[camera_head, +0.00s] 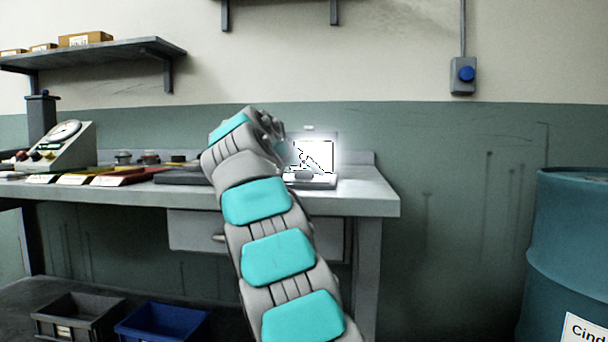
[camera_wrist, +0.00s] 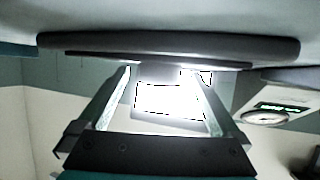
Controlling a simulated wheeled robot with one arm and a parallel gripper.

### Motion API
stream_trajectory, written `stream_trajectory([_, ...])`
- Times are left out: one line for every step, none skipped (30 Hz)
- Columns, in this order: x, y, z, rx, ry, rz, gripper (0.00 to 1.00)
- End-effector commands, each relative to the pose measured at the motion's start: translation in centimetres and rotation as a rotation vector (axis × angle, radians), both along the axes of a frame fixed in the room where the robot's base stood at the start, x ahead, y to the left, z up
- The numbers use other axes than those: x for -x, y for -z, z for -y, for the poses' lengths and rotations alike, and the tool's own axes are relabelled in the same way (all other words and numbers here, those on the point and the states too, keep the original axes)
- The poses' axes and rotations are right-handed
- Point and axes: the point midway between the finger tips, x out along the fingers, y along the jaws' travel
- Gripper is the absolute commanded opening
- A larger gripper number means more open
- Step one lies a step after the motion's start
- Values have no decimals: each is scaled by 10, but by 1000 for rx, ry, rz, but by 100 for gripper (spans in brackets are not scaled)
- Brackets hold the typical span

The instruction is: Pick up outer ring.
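I cannot make out the outer ring for sure in either view. Small round parts (camera_head: 123,158) stand on the bench in the head view, too small to tell apart. My gripper (camera_wrist: 165,74) shows in the wrist view with its two fingers spread and nothing visible between them. Its fingertips are close to a long dark slab (camera_wrist: 160,48) across the top of that view; contact cannot be judged. In the head view my arm reaches over the grey workbench (camera_head: 362,200), and its wrist hides the fingers and part of the bench behind.
A brightly glowing panel (camera_head: 314,156) stands on the bench right of my wrist. A dial gauge unit (camera_head: 62,142) stands at the left, with flat trays (camera_head: 120,178) beside it. A shelf (camera_head: 95,53) hangs above left. A blue drum (camera_head: 570,240) stands right; bins (camera_head: 160,323) sit below.

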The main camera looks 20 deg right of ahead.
Motion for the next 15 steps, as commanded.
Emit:
stream_trajectory([0, 0, 0, 0, 0, 0, 95])
stream_trajectory([0, 0, 0, 0, 0, 0, 92])
stream_trajectory([0, 0, 0, 0, 0, 0, 87])
stream_trajectory([0, 0, 0, 0, 0, 0, 84])
stream_trajectory([0, 0, 0, 0, 0, 0, 81])
stream_trajectory([0, 0, 0, 0, 0, 0, 76])
stream_trajectory([0, 0, 0, 0, 0, 0, 73])
stream_trajectory([0, 0, 0, 0, 0, 0, 69])
stream_trajectory([0, 0, 0, 0, 0, 0, 65])
stream_trajectory([0, 0, 0, 0, 0, 0, 62])
stream_trajectory([0, 0, 0, 0, 0, 0, 58])
stream_trajectory([0, 0, 0, 0, 0, 0, 54])
stream_trajectory([0, 0, 0, 0, 0, 0, 50])
stream_trajectory([0, 0, 0, 0, 0, 0, 47])
stream_trajectory([0, 0, 0, 0, 0, 0, 42])
